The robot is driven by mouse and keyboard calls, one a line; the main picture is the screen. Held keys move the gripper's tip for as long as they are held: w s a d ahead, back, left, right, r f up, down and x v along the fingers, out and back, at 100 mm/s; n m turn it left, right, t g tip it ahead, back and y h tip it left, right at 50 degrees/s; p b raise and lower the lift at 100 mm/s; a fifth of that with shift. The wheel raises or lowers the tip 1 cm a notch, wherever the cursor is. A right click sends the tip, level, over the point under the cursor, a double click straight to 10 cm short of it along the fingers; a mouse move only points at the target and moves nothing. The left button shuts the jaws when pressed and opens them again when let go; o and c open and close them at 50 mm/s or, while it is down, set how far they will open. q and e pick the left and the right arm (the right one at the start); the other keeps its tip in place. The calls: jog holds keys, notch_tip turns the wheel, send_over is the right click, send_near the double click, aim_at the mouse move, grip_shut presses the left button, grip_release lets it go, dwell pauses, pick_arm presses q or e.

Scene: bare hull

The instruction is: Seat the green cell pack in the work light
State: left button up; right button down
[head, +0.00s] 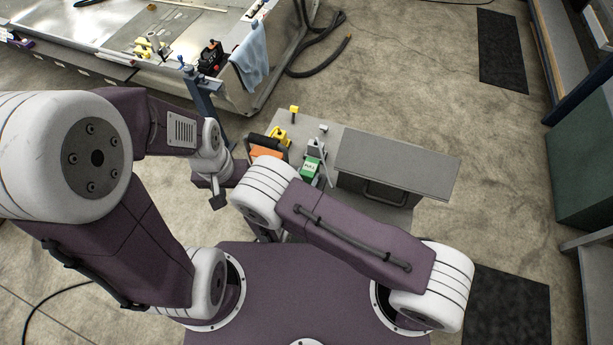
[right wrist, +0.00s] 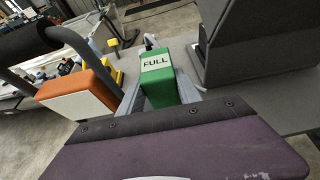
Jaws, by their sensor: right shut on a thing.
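The green cell pack (head: 309,168) has a white label; in the right wrist view it also shows (right wrist: 157,88), with the label reading FULL. My right gripper (right wrist: 160,93) is shut on it, grey fingers on both sides. Whether the pack touches what lies under it is hidden. An orange unit with a black bar handle (head: 265,152), which looks like the work light, stands left of the pack; it also shows in the right wrist view (right wrist: 80,92). The pack is apart from it. My left gripper (head: 217,199) hangs farther left, seen edge-on; its opening is unclear.
A large grey case (head: 400,163) with a dark handle fills the right of the grey bench. A yellow item (head: 279,136) and a yellow block (head: 294,112) are behind the orange unit. A blue stand (head: 204,100) is behind left. Open floor lies beyond.

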jog(key=shift+s+a+r, duration=0.15)
jog(key=shift+s, duration=0.05)
jog(key=shift+w, duration=0.2)
jog(key=shift+s, duration=0.1)
dwell(0.3)
jog(key=shift+b, duration=0.35)
dwell(0.4)
jog(key=shift+f+b, duration=1.65)
jog(key=shift+f, duration=0.15)
jog(key=c, duration=0.7)
grip_release()
jog(key=shift+c, duration=0.2)
jog(key=shift+s, duration=0.1)
